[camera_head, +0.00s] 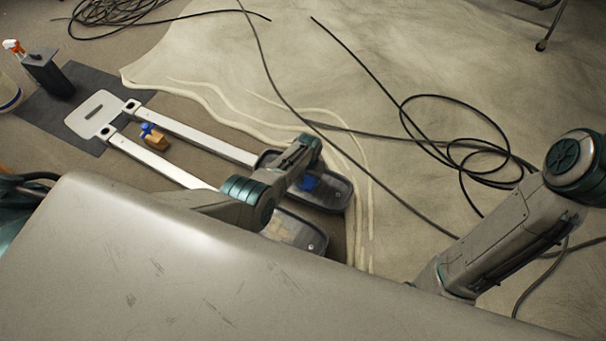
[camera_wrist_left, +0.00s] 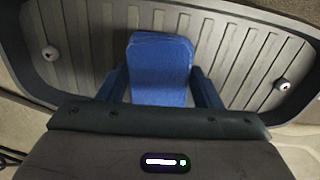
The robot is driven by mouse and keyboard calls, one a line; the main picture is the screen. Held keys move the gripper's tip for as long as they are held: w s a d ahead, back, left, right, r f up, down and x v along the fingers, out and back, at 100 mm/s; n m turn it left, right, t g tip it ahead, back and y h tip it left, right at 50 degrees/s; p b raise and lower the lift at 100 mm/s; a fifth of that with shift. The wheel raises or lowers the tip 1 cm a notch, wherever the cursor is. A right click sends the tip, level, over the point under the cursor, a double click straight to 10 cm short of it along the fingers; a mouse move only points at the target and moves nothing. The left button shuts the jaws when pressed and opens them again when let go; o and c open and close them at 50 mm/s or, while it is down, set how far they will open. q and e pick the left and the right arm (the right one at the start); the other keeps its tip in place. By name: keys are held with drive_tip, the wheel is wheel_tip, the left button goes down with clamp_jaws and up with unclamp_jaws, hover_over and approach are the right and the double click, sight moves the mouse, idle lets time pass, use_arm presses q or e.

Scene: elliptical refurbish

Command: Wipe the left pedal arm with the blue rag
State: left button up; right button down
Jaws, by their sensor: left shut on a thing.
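My left gripper (camera_head: 306,178) is over the far dark foot pedal (camera_head: 338,190), a ribbed tray at the end of a pale pedal arm (camera_head: 190,134). It is shut on the blue rag (camera_wrist_left: 160,68), a folded-looking blue block between the two fingers in the left wrist view. The rag also shows as a blue patch (camera_head: 309,183) over the pedal; I cannot tell whether it touches the surface. The nearer pale pedal arm (camera_head: 160,165) leads to a second pedal (camera_head: 292,230), partly hidden by my arm. My right gripper is not in view.
A small brown thing with a blue top (camera_head: 154,137) lies between the arms. A dark container (camera_head: 48,75) and spray bottle (camera_head: 14,46) are behind. Black cables (camera_head: 460,150) cover the right floor.

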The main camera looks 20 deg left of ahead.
sight(325, 189)
use_arm(q)
drive_tip(key=shift+s+d, duration=0.2)
drive_tip(key=shift+d, duration=1.55)
drive_tip(key=shift+s+d+f, duration=0.1)
drive_tip(key=shift+s+d, duration=0.05)
drive_tip(key=shift+d, duration=1.6)
drive_tip(key=shift+a, duration=1.9)
drive_tip(key=shift+w+a+p, duration=0.2)
drive_tip(key=shift+a, duration=0.65)
drive_tip(key=shift+w+a+p, duration=0.15)
drive_tip(key=shift+a, duration=0.7)
drive_tip(key=shift+w+a+b, duration=0.1)
drive_tip(key=shift+w+a, duration=0.1)
drive_tip(key=shift+a, duration=1.55)
drive_tip(key=shift+w+a+b, duration=0.15)
drive_tip(key=shift+w+a, duration=0.05)
drive_tip(key=shift+a, duration=1.5)
drive_tip(key=shift+w+a+b, duration=0.1)
drive_tip(key=shift+w+a, duration=0.1)
drive_tip(key=shift+a, duration=1.55)
drive_tip(key=shift+r, duration=0.2)
